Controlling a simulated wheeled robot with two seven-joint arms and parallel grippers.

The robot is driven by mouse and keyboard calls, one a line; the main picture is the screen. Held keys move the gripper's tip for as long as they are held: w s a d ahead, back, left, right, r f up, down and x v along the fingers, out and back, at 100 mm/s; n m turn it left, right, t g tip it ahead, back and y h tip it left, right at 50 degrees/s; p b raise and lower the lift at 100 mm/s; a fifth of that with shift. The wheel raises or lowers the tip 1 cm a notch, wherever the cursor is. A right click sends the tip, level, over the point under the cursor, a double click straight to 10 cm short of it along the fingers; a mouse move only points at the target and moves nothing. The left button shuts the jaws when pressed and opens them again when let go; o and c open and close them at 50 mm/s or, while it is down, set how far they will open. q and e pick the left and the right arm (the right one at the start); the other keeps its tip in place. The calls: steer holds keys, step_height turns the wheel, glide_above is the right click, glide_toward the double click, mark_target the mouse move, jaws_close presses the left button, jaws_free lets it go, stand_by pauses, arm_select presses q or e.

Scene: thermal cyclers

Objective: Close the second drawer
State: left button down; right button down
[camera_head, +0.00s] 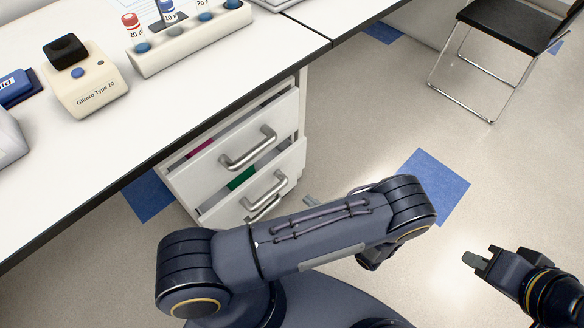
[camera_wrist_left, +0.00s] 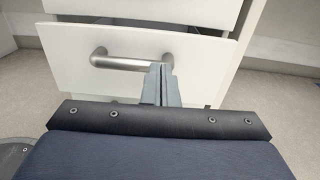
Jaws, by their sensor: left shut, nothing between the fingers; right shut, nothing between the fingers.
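The white drawer cabinet stands under the table. Its top drawer (camera_head: 232,144) and its second drawer (camera_head: 240,192) are both pulled out, with metal handles on their fronts. In the left wrist view a drawer front (camera_wrist_left: 215,75) with a bar handle (camera_wrist_left: 130,63) stands out, a gap above its rim. My left gripper (camera_wrist_left: 160,72) is shut and empty, its tips in front of this drawer at the handle's right end; contact cannot be told. In the head view my left arm hides most of that gripper. My right gripper (camera_head: 475,260) is shut and empty over the floor at right.
The white table (camera_head: 150,115) above the cabinet carries a beige device (camera_head: 86,88) and a rack (camera_head: 185,45) with bottles. A black folding chair (camera_head: 505,22) stands at the upper right. The floor right of the cabinet is open, with a blue patch (camera_head: 440,180).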

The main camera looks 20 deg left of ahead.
arm_select(q)
steer(key=b, duration=0.2)
glide_toward(272, 167)
steer(key=x, duration=0.5)
steer(key=shift+a+f, duration=0.3)
steer(key=shift+a, duration=0.1)
steer(key=shift+w+a+t, duration=0.3)
steer(key=shift+a, duration=0.2)
steer(key=x, duration=0.4)
steer(key=shift+a, duration=0.15)
steer(key=shift+w+a+r, duration=0.15)
